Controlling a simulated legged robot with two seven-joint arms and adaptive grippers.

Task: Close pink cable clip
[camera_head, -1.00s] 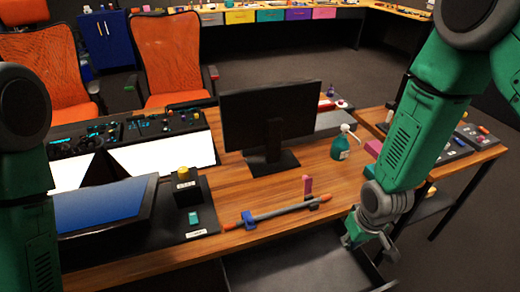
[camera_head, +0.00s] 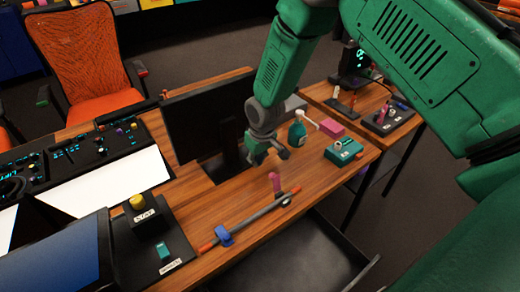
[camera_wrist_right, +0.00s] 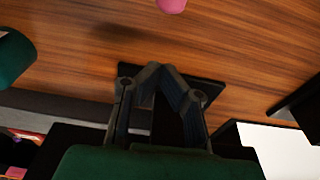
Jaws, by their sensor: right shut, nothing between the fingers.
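The pink cable clip (camera_head: 275,184) is on the desk at the right part of a grey cable (camera_head: 252,220) with orange ends. Its pink upper part stands up, so the clip looks open. A rounded pink tip (camera_wrist_right: 172,4) shows at the top edge of the right wrist view. A blue clip (camera_head: 224,237) sits around the cable's left part. My right gripper (camera_head: 270,157) is above the desk, behind and slightly left of the pink clip and apart from it. Its fingers (camera_wrist_right: 160,68) are shut and empty in the wrist view. My left gripper is out of view.
A monitor (camera_head: 205,115) stands left of my right gripper. A green spray bottle (camera_head: 297,130), a pink block (camera_head: 332,128) and a green box (camera_head: 343,152) are to the right. A black base with a yellow button (camera_head: 138,201) is at left.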

